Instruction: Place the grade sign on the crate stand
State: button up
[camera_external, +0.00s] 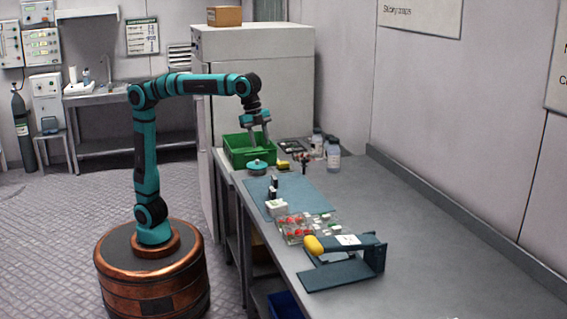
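My gripper (259,137) points down over the green crate (236,158) at the far end of the bench. Its two fingers look spread apart, and I see nothing between them. I cannot surely pick out the grade sign. A small upright black-and-white piece (273,187) stands on the blue mat, with a white block (277,208) in front of it. I cannot surely name the crate stand either. The green crate sits at the bench's far left, and a dark blue stand-like frame (376,259) with a flat base is at the near side.
Clear punnets of red berries (296,229) lie by the blue mat (309,197). A yellow item (313,245) is at the dark blue frame. A teal round object (257,167) sits before the crate. Bottles (333,155) stand behind. The bench's right side is clear.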

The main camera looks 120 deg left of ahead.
jog(key=s+n+t, duration=0.7)
jog(key=s+t, duration=0.7)
jog(key=s, duration=1.7)
jog(key=shift+s+a+r, duration=0.25)
jog(key=shift+s+a, duration=0.1)
jog(key=shift+s, duration=0.05)
jog(key=shift+o, duration=0.4)
jog(key=shift+s+f+n+t, duration=0.15)
jog(key=shift+s+n+t, duration=0.15)
jog(key=shift+s, duration=0.05)
jog(key=o, duration=0.7)
jog(key=shift+s, duration=0.2)
jog(key=shift+c, duration=0.2)
